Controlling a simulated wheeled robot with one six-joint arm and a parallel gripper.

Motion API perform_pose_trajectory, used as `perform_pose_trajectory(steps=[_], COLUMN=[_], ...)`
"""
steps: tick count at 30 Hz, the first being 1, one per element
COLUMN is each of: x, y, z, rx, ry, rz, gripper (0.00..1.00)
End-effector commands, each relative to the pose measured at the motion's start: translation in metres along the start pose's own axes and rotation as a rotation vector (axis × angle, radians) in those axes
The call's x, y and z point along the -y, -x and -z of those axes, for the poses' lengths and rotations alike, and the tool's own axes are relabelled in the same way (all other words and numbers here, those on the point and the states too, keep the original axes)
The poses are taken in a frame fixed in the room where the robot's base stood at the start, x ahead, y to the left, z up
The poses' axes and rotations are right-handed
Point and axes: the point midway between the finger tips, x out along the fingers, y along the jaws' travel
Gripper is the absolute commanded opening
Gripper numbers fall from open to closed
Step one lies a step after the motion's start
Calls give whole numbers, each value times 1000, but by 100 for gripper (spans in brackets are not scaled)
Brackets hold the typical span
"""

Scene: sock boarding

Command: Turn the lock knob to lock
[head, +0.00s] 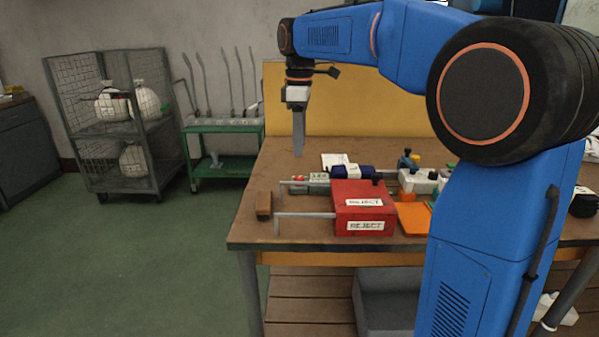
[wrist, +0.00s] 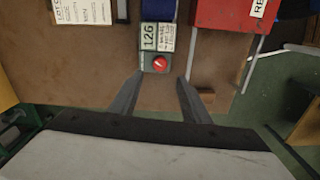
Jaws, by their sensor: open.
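The lock knob (wrist: 160,63) is a round red knob with a pale mark across it, on the end of a small green box (wrist: 146,66) labelled 126. In the head view the knob (head: 299,178) is a small red spot at the left end of that box, partly behind a metal bar. My gripper (wrist: 158,80) is open and empty, pointing down, with its two fingers on either side of the knob in the wrist view. In the head view my gripper (head: 298,156) hangs above the table, apart from the knob.
A red box marked REJECT (head: 362,195) with a metal bar stands close by at the front. Blue, white and orange items crowd the right. The table's back left (head: 275,165) is clear.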

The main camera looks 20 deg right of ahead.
Motion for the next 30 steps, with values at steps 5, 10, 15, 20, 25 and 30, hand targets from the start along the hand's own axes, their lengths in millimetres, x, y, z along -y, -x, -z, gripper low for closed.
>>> perform_pose_trajectory(steps=[5,10,15,20,25,30], x=[1,0,0,0,0,0], y=[-32,-61,-82,-92,-95,-94], z=[0,0,0,0,0,0], rx=[1,1,1,0,0,0], ry=[0,0,0,0,0,0], rz=[2,2,2,0,0,0], gripper=[43,43,43,43,43,41])
